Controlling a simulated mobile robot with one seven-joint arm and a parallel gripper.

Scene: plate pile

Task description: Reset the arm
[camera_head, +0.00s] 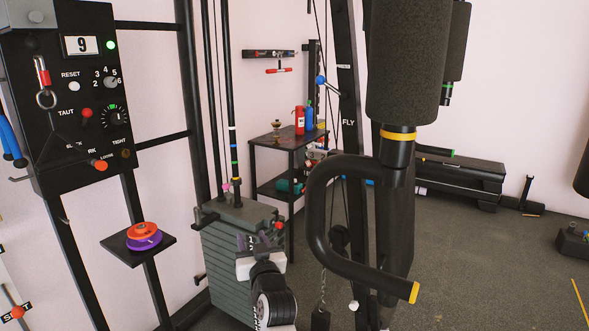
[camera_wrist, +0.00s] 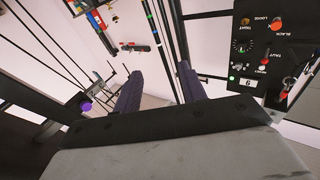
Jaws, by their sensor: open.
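My gripper (camera_head: 248,241) is in the lower middle of the head view, in front of the grey weight stack (camera_head: 222,268). In the wrist view its two dark purple fingers (camera_wrist: 160,68) stand apart with nothing between them. It is open and empty. My white and black wrist shows just below it in the head view. A red knob (camera_head: 279,225) shows close beside the fingers; I cannot tell how far apart they are in depth.
A black control panel (camera_head: 75,105) reading 9 stands at left; it appears upside down in the wrist view (camera_wrist: 265,50). Below it a small shelf (camera_head: 118,241) holds orange and purple discs (camera_head: 143,233). A curved black handle (camera_head: 322,215) hangs at right. Open floor (camera_head: 480,265) lies right.

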